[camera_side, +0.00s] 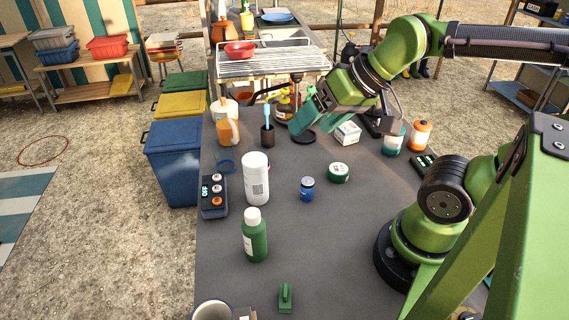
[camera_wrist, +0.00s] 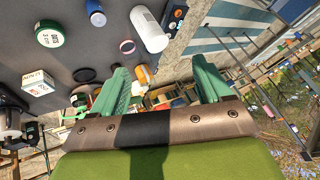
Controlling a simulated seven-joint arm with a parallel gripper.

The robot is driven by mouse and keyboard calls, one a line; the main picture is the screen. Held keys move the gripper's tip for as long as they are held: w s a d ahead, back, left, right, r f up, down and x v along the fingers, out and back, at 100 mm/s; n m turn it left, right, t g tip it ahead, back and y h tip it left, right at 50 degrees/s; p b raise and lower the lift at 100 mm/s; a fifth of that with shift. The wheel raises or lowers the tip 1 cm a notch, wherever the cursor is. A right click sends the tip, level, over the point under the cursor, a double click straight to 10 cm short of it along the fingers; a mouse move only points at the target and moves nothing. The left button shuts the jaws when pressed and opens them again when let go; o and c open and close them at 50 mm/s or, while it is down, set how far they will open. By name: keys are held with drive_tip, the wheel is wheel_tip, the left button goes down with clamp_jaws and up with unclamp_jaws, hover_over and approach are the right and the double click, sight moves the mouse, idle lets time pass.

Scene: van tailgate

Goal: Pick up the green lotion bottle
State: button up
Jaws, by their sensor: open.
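The green lotion bottle (camera_side: 255,238) has a white cap and stands upright on the grey table, near the front left in the side view. It does not show in the wrist view. My gripper (camera_side: 316,119) is raised above the back part of the table, well behind the bottle and to its right. Its teal fingers are apart with nothing between them, and they also show in the wrist view (camera_wrist: 161,82).
A white bottle (camera_side: 256,180) stands just behind the green one. A control box (camera_side: 214,196) lies to the left, a blue jar (camera_side: 307,189) and a green tin (camera_side: 339,173) to the right. A green-handled item (camera_side: 286,298) lies in front. The right of the bottle is clear.

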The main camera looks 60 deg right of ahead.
drive_tip(key=g+h, duration=0.2)
drive_tip(key=g, duration=0.4)
approach(254, 213)
drive_tip(key=shift+n+t, duration=0.3)
drive_tip(key=shift+n, duration=0.1)
drive_tip(key=f, duration=0.6)
drive_tip(key=w+f, duration=0.1)
drive_tip(key=f, duration=0.3)
drive_tip(key=shift+w+f, duration=0.2)
drive_tip(key=shift+f, duration=2.45)
drive_tip(key=c, duration=1.2)
drive_tip(key=shift+r, duration=0.1)
